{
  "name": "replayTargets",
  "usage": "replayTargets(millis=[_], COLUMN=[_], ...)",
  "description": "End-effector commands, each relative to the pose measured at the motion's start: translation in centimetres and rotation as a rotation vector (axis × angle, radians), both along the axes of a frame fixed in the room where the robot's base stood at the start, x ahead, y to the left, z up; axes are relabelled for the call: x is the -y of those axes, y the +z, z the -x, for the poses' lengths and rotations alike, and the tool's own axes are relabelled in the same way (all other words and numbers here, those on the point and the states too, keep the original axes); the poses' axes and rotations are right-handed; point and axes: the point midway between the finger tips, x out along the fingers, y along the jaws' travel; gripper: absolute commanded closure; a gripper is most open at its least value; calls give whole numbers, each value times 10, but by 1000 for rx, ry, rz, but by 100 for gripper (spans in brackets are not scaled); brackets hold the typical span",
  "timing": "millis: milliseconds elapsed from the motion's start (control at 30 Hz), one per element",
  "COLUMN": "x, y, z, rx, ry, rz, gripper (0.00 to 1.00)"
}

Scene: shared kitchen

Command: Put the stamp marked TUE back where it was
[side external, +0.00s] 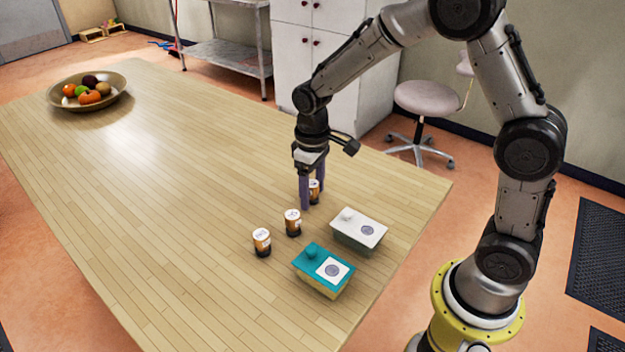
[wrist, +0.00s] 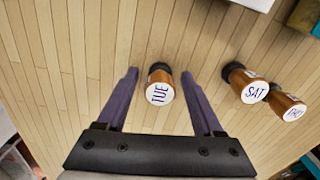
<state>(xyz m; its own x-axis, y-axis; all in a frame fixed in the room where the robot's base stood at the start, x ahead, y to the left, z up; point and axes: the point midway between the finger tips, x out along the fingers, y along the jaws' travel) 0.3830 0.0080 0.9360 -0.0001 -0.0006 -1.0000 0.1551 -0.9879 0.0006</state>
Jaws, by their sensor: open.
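The stamp marked TUE (wrist: 160,86) stands upright on the table, its white lettered top facing up, with an orange-brown body and a black base. My gripper (wrist: 159,74) is open, with one purple finger on each side of this stamp and visible gaps between. In the side external view my gripper (side external: 312,199) points straight down over the table, and the TUE stamp (side external: 315,187) is partly hidden behind a finger. A stamp marked SAT (wrist: 254,90) stands to the right in the wrist view. A third stamp (wrist: 291,107) is beyond it, its label hard to read.
A box with a white lid (side external: 358,230) and one with a teal lid (side external: 311,255) stand near the stamps, toward my base. A fruit bowl (side external: 60,98) is at the far left. The middle of the wooden table (side external: 190,160) is clear.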

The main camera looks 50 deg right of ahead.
Motion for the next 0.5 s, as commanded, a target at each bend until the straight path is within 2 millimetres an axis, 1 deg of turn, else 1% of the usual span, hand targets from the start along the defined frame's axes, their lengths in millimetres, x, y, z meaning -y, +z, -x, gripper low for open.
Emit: replayTargets(millis=[167, 500], x=[0, 0], y=[21, 90], z=[-1, -1], rx=[5, 6], ry=[0, 0], rz=[0, 0], gripper=[32, 32])
